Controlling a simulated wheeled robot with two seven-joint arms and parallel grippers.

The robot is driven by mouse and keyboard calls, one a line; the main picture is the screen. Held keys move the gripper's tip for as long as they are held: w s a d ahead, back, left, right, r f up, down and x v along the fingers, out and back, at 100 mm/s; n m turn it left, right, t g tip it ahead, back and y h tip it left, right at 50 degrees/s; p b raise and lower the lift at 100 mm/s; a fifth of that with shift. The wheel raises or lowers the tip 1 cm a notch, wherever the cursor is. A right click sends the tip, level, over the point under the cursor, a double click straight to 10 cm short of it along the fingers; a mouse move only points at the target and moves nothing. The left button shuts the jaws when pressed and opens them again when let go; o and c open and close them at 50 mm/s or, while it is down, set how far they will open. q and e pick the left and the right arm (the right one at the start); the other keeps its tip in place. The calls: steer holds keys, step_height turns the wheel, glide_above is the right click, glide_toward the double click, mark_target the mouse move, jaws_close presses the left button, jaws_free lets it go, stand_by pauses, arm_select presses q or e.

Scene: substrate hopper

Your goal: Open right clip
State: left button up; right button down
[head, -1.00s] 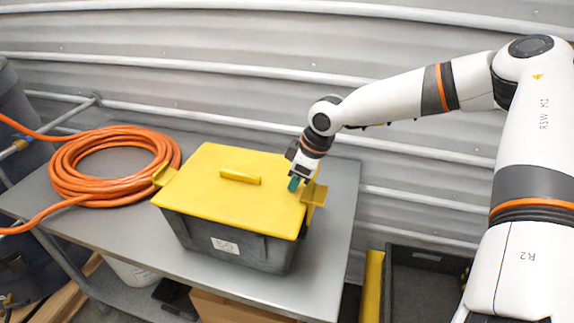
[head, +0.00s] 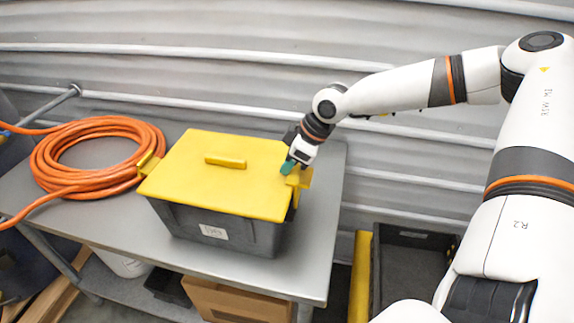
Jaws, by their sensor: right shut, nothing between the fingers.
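A dark grey hopper box (head: 252,236) with a yellow lid (head: 215,178) stands on the metal table. The right clip (head: 300,180) is a yellow flap at the lid's right edge, sticking outward. The left clip (head: 150,164) also sticks outward at the lid's left end. My right gripper (head: 288,167) is shut and empty, its green-teal fingertips pointing down beside the right clip at the lid's right edge. Whether the fingertips touch the clip I cannot tell. My left gripper is out of view.
A coiled orange hose (head: 95,160) lies at the table's left. The grey table (head: 318,235) has bare room to the right of the box. A cardboard box (head: 235,300) sits beneath, and a black crate (head: 405,262) stands on the right.

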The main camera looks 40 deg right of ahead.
steer(key=shift+s+t, duration=0.15)
steer(key=shift+t, duration=0.25)
